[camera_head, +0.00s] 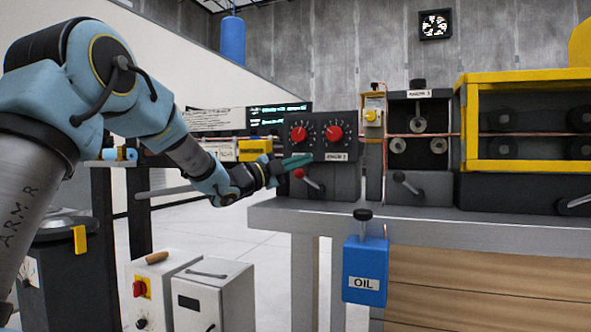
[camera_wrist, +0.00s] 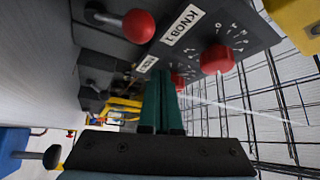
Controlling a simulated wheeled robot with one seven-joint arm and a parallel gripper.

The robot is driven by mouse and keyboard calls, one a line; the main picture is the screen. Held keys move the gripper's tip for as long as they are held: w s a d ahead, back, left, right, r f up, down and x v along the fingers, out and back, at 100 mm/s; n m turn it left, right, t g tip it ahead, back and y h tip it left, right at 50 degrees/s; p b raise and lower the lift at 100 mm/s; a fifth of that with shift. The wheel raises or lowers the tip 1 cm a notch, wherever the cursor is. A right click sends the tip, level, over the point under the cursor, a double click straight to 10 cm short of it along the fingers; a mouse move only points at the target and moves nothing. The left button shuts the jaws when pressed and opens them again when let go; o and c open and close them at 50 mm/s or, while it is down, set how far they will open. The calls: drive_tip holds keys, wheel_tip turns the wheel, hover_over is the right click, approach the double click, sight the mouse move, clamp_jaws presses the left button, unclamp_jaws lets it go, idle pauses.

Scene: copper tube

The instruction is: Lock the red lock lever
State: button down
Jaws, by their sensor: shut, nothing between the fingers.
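The red lock lever (camera_head: 298,172) has a red ball on a short metal shaft, on the front of the dark box under the two-knob panel (camera_head: 322,146). In the wrist view the red ball (camera_wrist: 138,26) is at the upper left, with its shaft running left to its mount. My gripper (camera_head: 304,161) is shut and empty, with its teal fingers just above the red ball in the head view. In the wrist view my gripper's fingers (camera_wrist: 161,72) point forward, apart from the ball in the picture. Depth between them is hard to judge.
Red knobs (camera_head: 298,133) sit close above the fingers; one also shows in the wrist view (camera_wrist: 217,59). A dark-knobbed lever (camera_head: 407,184) is further right on the bench (camera_head: 440,216). A blue oil box (camera_head: 364,270) hangs at the bench front. White cabinets (camera_head: 210,290) stand below my arm.

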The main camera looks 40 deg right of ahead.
drive_tip(key=s+a+f+b, duration=0.1)
drive_tip(key=a+f+b, duration=0.1)
drive_tip(key=a+f, duration=0.3)
drive_tip(key=a, duration=0.3)
drive_tip(key=shift+s+a, duration=0.2)
drive_tip(key=shift+s, duration=0.15)
drive_tip(key=shift+f, duration=0.1)
